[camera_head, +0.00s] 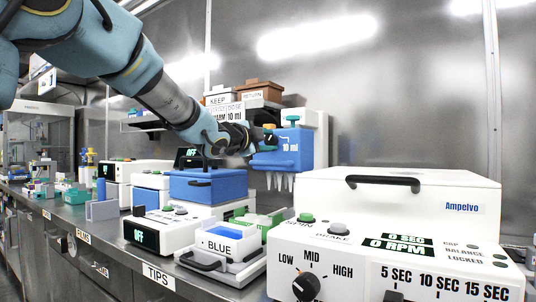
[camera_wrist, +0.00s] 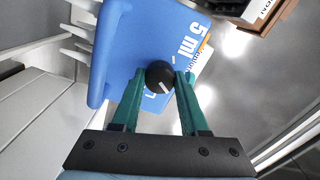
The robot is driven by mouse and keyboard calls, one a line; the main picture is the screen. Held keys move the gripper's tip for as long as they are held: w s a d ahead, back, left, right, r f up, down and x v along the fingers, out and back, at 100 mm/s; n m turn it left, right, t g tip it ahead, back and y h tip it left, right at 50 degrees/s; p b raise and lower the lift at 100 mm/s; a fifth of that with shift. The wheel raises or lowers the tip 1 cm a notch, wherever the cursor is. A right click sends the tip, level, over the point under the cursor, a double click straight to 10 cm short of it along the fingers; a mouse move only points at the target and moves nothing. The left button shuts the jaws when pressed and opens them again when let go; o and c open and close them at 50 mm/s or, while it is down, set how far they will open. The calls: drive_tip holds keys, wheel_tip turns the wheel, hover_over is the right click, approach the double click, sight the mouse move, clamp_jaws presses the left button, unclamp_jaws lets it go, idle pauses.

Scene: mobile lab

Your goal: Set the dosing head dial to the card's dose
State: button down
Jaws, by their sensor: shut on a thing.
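In the wrist view the dosing head (camera_wrist: 125,45) shows a large "5 ml" mark above the dial. The round black dial (camera_wrist: 160,75) has a white pointer line, towards the lower right in that view. My gripper (camera_wrist: 159,80) is shut on the dial, one green finger on each side. In the head view my gripper (camera_head: 262,138) reaches the head's left side.
A white centrifuge (camera_head: 420,205) with knobs and displays fills the front right. A white unit with a blue lid (camera_head: 195,186) stands below my arm. A tray marked BLUE (camera_head: 222,245) sits in front. Brown boxes (camera_head: 258,91) stand on a shelf behind.

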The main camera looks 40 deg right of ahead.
drive_tip(key=m+b, duration=0.3)
drive_tip(key=m, duration=0.2)
drive_tip(key=shift+f+b, duration=0.1)
drive_tip(key=shift+b, duration=0.25)
idle(0.4)
drive_tip(key=shift+c, duration=2.1)
unclamp_jaws()
drive_tip(key=shift+a, duration=0.1)
drive_tip(key=v, duration=1)
drive_tip(key=shift+a, duration=0.25)
drive_tip(key=shift+s+a, duration=0.1)
